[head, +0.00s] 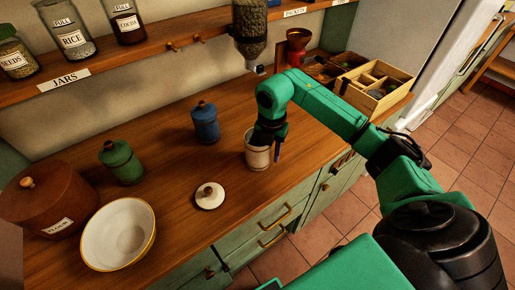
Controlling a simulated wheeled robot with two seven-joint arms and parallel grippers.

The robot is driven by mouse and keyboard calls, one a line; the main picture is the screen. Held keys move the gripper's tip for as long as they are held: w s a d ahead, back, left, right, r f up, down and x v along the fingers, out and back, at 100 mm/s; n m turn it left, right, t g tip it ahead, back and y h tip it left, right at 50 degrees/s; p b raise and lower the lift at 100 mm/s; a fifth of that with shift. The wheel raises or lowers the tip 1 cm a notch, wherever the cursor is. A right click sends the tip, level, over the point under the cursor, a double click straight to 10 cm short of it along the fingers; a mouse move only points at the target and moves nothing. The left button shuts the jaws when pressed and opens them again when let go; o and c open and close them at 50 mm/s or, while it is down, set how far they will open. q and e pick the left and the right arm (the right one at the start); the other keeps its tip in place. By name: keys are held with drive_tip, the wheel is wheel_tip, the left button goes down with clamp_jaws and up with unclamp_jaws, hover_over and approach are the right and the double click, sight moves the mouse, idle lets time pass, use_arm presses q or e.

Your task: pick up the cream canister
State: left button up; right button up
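The cream canister (256,158) stands upright and without its lid on the wooden counter, near the front edge. My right gripper (269,143) points down at the canister's rim. One dark finger shows outside the canister's right side; the other is hidden, so I cannot tell whether it grips the wall. My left gripper is out of view.
A blue canister (205,124) and a green canister (122,163) stand to the left, with a white bowl (118,236) and brown flour crock (42,210). A wooden divided box (374,88) stands at the back right. A shelf (150,40) and hanging dispenser (250,25) overhang the counter.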

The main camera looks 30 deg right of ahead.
drive_tip(key=shift+s+f, duration=0.1)
drive_tip(key=shift+f, duration=0.7)
clamp_jaws()
idle(0.7)
